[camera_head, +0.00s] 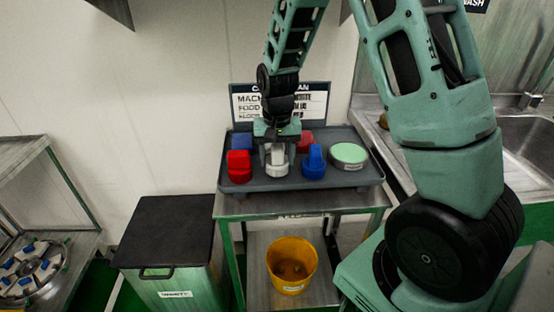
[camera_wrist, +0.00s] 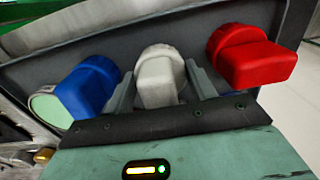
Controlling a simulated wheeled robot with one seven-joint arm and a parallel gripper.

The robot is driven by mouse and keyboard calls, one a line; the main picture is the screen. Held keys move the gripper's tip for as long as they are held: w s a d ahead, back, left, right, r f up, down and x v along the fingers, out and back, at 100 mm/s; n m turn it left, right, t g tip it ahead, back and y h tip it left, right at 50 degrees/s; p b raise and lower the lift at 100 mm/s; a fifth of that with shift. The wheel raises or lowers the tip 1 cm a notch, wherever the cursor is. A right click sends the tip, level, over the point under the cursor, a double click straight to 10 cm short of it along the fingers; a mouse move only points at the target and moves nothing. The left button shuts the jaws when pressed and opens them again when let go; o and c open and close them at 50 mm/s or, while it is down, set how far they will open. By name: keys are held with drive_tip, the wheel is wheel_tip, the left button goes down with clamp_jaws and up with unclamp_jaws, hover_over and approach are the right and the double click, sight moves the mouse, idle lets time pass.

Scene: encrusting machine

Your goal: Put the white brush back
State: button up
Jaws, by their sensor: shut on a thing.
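The white brush (camera_head: 277,160) is on the grey tray (camera_head: 300,184), between a red brush and a blue brush in the front row. My gripper (camera_head: 277,149) reaches down over the white brush from above. In the wrist view, the white brush (camera_wrist: 158,80) lies between the two fingers of my gripper (camera_wrist: 162,88), which are shut on its handle. The brush's round base shows beyond the handle. Whether its underside rests fully on the tray cannot be told.
The red brush (camera_head: 240,167) and blue brush (camera_head: 314,162) stand close on either side. More blue (camera_head: 242,141) and red (camera_head: 305,140) things are behind. A green-topped round container (camera_head: 348,155) sits at the tray's right. A yellow bucket (camera_head: 291,264) is on the shelf below.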

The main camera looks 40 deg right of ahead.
drive_tip(key=shift+f, duration=0.65)
drive_tip(key=shift+f, duration=0.2)
drive_tip(key=o, duration=1)
drive_tip(key=shift+c, duration=0.2)
drive_tip(key=shift+r, duration=0.1)
